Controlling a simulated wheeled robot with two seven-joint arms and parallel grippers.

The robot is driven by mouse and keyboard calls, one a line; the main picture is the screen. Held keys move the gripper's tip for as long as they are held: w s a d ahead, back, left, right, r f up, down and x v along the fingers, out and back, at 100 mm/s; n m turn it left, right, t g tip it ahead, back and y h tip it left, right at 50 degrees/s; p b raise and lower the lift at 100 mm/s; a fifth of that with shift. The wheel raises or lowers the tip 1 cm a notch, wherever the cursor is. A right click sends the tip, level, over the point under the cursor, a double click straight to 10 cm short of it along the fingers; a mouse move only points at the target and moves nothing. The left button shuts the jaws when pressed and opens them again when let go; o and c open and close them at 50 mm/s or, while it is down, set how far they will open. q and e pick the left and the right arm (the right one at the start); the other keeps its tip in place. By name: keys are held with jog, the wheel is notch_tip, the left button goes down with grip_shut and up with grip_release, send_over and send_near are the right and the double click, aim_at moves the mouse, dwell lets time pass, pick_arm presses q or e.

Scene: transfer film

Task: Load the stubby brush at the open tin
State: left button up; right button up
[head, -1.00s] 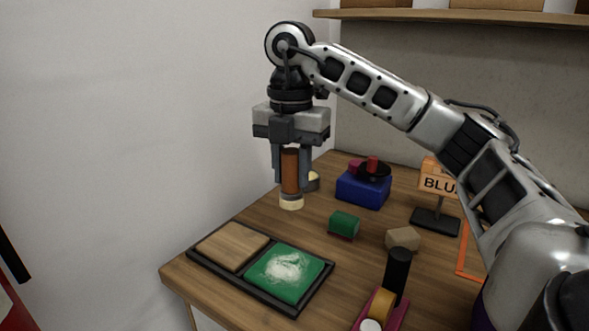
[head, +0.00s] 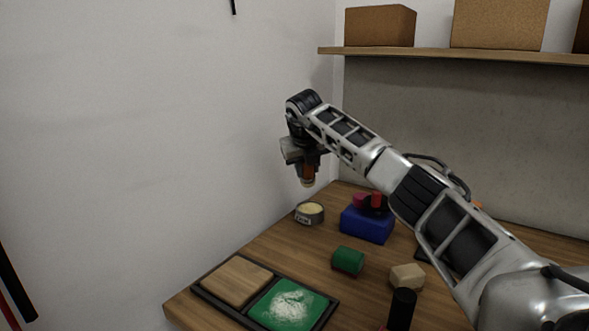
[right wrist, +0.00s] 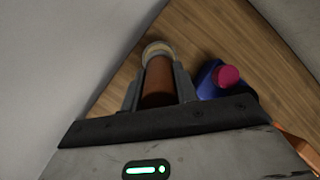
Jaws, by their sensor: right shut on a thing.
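The stubby brush (head: 308,181) has a brown handle and a pale lower end. My right gripper (head: 307,171) is shut on it and holds it pointing down, above the open tin. The brown handle (right wrist: 158,84) also shows between the fingers in the right wrist view. The open tin (head: 310,218) is a short grey can with a pale yellow top and a label, at the back left of the table. In the head view the brush end is apart from the tin, above it. My left gripper is in neither view.
A blue block (head: 367,224) with red and black things on it stands right of the tin. A green block (head: 348,260) and a tan block (head: 407,276) lie nearer. A black tray (head: 246,308) holds a wooden plate and a green pad with white powder. The wall is close at left.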

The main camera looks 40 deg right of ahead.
aim_at(311, 185)
jog(key=shift+w+d+f, duration=0.15)
jog(key=shift+d+f, duration=0.25)
jog(key=shift+d, duration=0.4)
jog(key=shift+f+n+b, duration=0.3)
jog(key=shift+f+b, duration=0.4)
jog(key=shift+b, duration=0.1)
notch_tip(311, 185, down, 4)
jog(key=b, duration=0.3)
jog(key=shift+r+b, duration=0.25)
jog(key=shift+b, duration=0.15)
jog(key=shift+f+b, duration=0.5)
jog(key=shift+b, duration=0.1)
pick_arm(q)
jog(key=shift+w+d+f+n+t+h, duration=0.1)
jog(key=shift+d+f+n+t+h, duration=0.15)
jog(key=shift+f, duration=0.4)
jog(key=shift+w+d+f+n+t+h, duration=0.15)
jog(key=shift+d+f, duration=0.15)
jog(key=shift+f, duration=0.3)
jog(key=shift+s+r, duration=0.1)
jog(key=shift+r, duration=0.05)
pick_arm(e)
jog(key=shift+f, duration=0.15)
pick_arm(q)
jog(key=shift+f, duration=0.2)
pick_arm(e)
jog(key=shift+f, duration=0.5)
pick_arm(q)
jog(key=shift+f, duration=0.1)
